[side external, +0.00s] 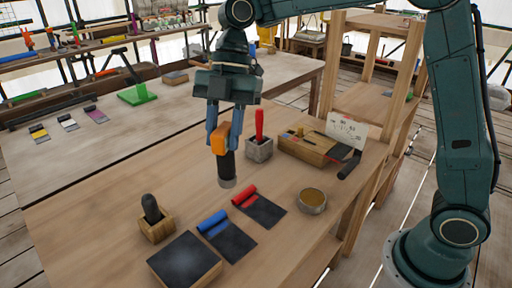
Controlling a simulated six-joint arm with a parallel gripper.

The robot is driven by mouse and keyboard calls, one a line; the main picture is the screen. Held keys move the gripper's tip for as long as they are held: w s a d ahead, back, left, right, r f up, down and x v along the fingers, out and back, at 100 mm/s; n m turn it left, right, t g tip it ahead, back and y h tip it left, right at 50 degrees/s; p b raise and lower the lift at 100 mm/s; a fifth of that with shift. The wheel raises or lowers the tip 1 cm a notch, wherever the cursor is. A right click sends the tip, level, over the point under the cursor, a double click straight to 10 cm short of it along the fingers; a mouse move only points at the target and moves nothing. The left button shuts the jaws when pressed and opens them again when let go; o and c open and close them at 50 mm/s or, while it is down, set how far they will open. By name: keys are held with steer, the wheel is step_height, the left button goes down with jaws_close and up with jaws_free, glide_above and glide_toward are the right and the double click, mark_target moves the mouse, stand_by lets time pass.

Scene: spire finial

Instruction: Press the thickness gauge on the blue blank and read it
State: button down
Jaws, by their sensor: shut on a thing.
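My gripper (223,138) points down over the near table and is shut on a gauge-like tool (226,166). The tool has an orange upper part, a black body and a pale grey lower end. I take it to be the thickness gauge; no reading on it is legible. The blue blank (227,240) lies on the table below and nearer the camera, a dark sheet with a blue roll and a blue patch at its far left end. The tool's lower end is above and behind it in the picture, apart from it.
A similar red-marked piece (262,210) lies right of the blue one. A dark-topped block (185,264), a wooden holder with a black handle (155,222), a round tin (312,201), a red-handled tool in a grey block (259,146) and a wooden box (305,146) stand around.

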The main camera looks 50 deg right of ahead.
mark_target(223, 181)
steer(key=shift+f, duration=0.1)
steer(key=shift+w+a+f+n+g, duration=0.15)
steer(key=shift+f+n+g, duration=0.15)
steer(key=shift+f+n, duration=0.3)
steer(key=f+n, duration=0.2)
steer(key=f, duration=0.1)
steer(key=f+n+g+h, duration=0.1)
steer(key=f+n, duration=0.1)
steer(key=f, duration=0.2)
steer(key=f+n+g+h, duration=0.1)
steer(key=f+n, duration=0.2)
steer(key=shift+w+a+f, duration=0.1)
steer(key=shift+w+f, duration=0.05)
steer(key=shift+w, duration=0.1)
steer(key=shift+s+d+f+n+h, duration=0.15)
steer(key=shift+f+n+h, duration=0.1)
steer(key=shift+f+n, duration=0.45)
steer(key=shift+s+f+n+h, duration=0.1)
steer(key=shift+f+n+h, duration=0.1)
steer(key=shift+f+n, duration=0.5)
steer(key=shift+s+d+f+n+h, duration=0.15)
steer(key=shift+f+n+h, duration=0.1)
steer(key=shift+f+n, duration=0.45)
steer(key=shift+f, duration=0.25)
steer(key=shift+a+f, duration=0.1)
steer(key=shift+f, duration=1.55)
steer(key=c, duration=1)
jaws_free()
